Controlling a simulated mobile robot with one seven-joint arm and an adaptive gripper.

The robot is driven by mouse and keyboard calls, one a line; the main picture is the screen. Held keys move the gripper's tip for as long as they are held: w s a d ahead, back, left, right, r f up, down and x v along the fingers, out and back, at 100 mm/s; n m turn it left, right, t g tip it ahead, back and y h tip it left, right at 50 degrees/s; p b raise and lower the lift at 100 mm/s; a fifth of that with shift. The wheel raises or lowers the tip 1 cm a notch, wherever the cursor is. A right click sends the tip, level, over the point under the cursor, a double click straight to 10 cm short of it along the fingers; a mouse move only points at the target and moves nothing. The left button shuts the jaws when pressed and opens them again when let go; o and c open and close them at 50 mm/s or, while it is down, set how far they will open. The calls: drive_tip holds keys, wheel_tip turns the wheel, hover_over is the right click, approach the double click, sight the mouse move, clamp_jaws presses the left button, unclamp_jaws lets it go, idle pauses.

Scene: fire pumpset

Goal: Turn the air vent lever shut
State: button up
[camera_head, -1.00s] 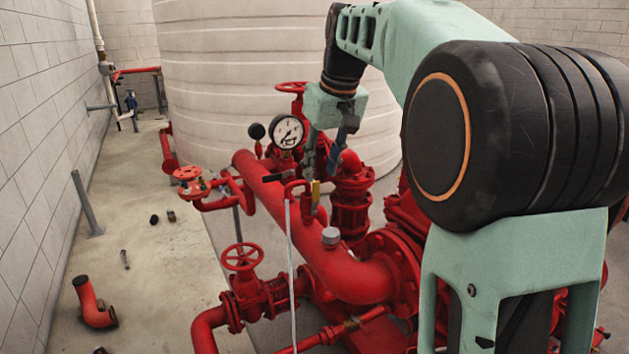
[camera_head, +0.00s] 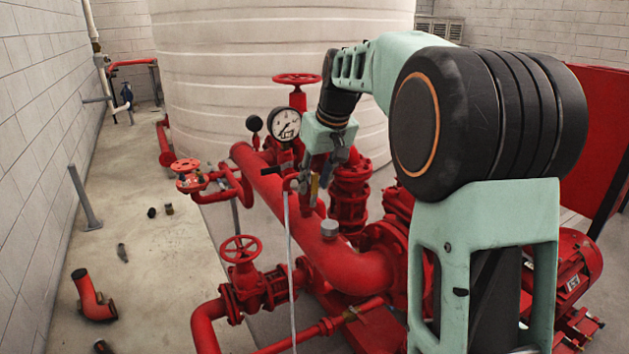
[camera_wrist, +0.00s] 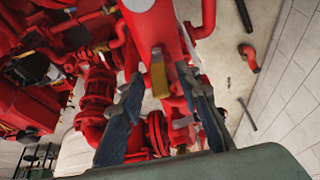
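A short yellow lever (camera_head: 315,187), apparently the air vent lever, hangs downward beside the big red pipe (camera_head: 330,252). In the wrist view the yellow lever (camera_wrist: 159,79) lies in the gap between my fingertips, with its grey top end above it. My gripper (camera_head: 316,172) is at the lever from above, its lower part close to the small fitting there. In the wrist view my gripper (camera_wrist: 160,88) has its two blue-grey fingers apart, one on each side of the lever. I see no clear contact. The exact depth between fingertips and lever cannot be told.
A pressure gauge (camera_head: 284,124) and a black-handled valve (camera_head: 270,171) stand just left of the gripper. A red handwheel (camera_head: 297,79) rises behind. A thin pale tube (camera_head: 290,270) hangs in front. The floor at left is mostly open, with a loose red elbow (camera_head: 92,297).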

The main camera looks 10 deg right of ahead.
clamp_jaws()
idle(0.3)
